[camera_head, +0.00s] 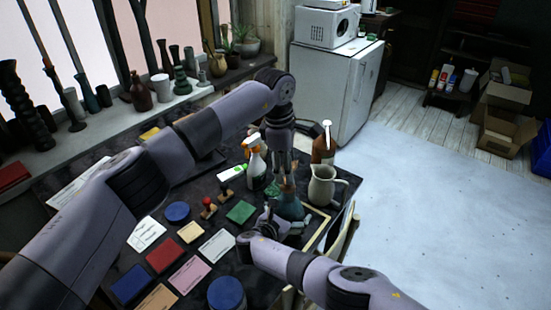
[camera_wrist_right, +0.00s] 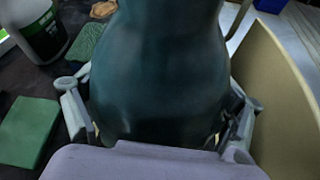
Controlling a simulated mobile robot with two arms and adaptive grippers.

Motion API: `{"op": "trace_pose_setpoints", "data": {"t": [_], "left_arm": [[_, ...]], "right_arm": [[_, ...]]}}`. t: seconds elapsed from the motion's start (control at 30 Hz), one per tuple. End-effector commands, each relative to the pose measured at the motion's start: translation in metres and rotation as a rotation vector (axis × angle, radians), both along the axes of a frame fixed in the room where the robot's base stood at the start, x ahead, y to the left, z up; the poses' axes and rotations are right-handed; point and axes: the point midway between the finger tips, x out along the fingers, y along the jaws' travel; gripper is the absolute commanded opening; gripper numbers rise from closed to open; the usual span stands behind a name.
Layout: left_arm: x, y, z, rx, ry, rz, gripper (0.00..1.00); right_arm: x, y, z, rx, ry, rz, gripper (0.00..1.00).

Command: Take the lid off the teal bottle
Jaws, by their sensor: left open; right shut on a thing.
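The teal bottle (camera_head: 290,207) stands near the right edge of the dark table, and its wide lower body (camera_wrist_right: 160,75) fills the right wrist view. My right gripper (camera_head: 282,225) is shut on the bottle's lower body, with a finger on each side. My left gripper (camera_head: 284,170) points down from above, open, with its fingers at the bottle's top. The lid is too small and too covered by the left fingers to make out clearly.
A white spray bottle (camera_head: 255,162), a brown bottle (camera_head: 323,148) and a cream pitcher (camera_head: 322,185) stand close around the left gripper. Stamps, coloured blocks such as a green one (camera_head: 240,212), and cards lie left. A pale board (camera_wrist_right: 285,100) stands close right of the bottle.

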Motion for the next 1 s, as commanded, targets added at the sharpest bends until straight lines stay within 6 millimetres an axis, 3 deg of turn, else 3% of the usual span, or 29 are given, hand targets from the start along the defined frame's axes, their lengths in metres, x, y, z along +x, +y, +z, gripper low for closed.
{"op": "trace_pose_setpoints", "data": {"t": [0.3,0.5,0.77,1.0], "left_arm": [[-0.012,0.016,0.020,-0.169,0.000,0.552,0.58],[-0.019,0.025,0.033,-0.259,0.012,0.799,0.58],[-0.021,0.027,0.034,-0.303,0.023,0.911,0.58],[-0.012,0.017,0.000,-0.300,0.026,0.912,0.58]], "right_arm": [[0.000,-0.001,-0.001,-0.001,0.001,-0.002,0.38],[0.000,-0.001,-0.001,-0.001,0.001,-0.002,0.38],[0.000,-0.001,-0.001,-0.001,0.001,-0.001,0.38],[0.000,-0.001,-0.001,-0.001,0.001,-0.001,0.38]]}}
